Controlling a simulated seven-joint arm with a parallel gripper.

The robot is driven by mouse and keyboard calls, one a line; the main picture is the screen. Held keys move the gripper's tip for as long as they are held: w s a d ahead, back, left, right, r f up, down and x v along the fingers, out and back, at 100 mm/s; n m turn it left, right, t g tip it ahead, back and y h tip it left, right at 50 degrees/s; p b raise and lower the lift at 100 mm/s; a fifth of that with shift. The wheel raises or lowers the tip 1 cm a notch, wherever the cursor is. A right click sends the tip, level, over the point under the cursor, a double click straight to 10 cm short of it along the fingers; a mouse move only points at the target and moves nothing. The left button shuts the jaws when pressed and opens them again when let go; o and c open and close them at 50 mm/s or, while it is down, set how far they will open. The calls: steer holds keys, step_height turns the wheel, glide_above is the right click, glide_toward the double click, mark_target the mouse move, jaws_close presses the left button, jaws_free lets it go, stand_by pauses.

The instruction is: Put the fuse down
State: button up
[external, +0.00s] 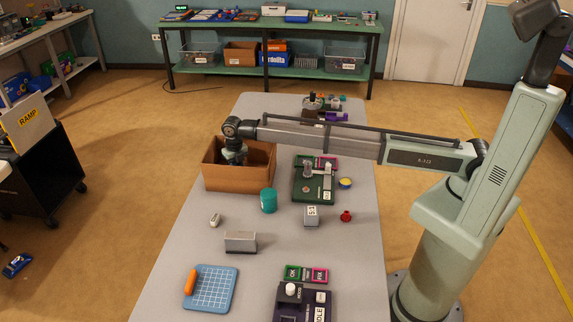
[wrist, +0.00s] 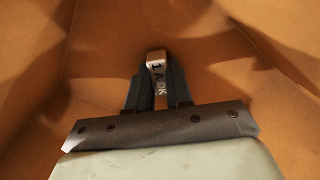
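A small pale fuse (wrist: 157,66) marked "1A OK" shows in the wrist view, upright in the picture between the two dark fingers of my gripper (wrist: 157,90). The fingers are closed on its sides. In the external view my gripper (external: 234,157) points down into an open brown cardboard box (external: 224,182) on the grey table, and the fuse is hidden there. The box's brown walls and floor fill the wrist view around the fuse. I cannot tell whether the fuse touches the floor of the box.
A teal cylinder (external: 268,201) and a green device (external: 305,190) stand right of the box. A small white item (external: 215,220), a grey block (external: 240,241) and a blue gridded board (external: 214,290) lie nearer. The table's left edge is close to the box.

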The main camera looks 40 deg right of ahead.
steer(key=o, duration=0.5)
steer(key=shift+c, duration=0.2)
step_height(320, 180, up, 12)
steer(key=shift+r, duration=0.15)
stand_by(0.5)
